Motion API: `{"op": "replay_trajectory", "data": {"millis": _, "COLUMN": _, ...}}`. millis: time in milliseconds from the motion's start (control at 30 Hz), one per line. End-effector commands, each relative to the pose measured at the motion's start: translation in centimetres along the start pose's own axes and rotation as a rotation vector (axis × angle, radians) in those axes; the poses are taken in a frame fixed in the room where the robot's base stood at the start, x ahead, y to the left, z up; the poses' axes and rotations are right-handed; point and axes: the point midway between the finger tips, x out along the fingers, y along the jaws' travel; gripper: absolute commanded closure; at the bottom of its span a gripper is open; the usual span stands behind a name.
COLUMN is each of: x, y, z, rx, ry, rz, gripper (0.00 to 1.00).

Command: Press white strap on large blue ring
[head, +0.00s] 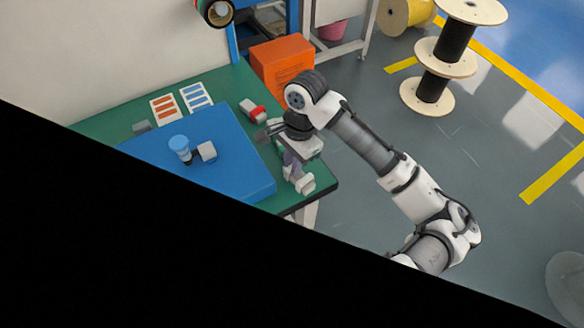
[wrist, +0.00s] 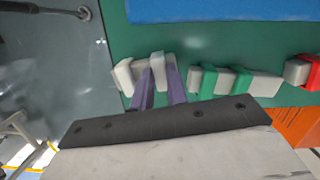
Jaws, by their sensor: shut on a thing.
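The blue round-topped piece (head: 179,143), the only blue ring-like thing I see, stands upright on a dark post on the blue board. My gripper (head: 290,172) is low at the table's right end, apart from the blue piece. In the wrist view its two purple fingers (wrist: 160,80) are shut on a pale grey-white piece (wrist: 157,62). A whiter part (wrist: 123,77), which looks like the white strap, shows left of the fingers. The pale pieces also show below the gripper in the head view (head: 294,186). The fingers hide part of the held piece.
Grey blocks with green bands (wrist: 208,80) lie right of my fingers. A red-banded block (head: 252,110) lies farther along the green table (head: 235,88). A small grey block (head: 207,151) stands beside the blue piece. An orange bin (head: 281,65) is behind the table.

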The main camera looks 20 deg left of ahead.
Motion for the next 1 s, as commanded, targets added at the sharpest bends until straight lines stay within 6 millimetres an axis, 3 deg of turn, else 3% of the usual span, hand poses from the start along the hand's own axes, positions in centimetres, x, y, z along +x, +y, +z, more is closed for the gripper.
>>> {"op": "replay_trajectory", "data": {"millis": 1000, "x": -7.6, "y": 0.0, "z": 1.2, "rx": -0.001, "ry": -0.001, "rz": -0.001, "gripper": 0.98}}
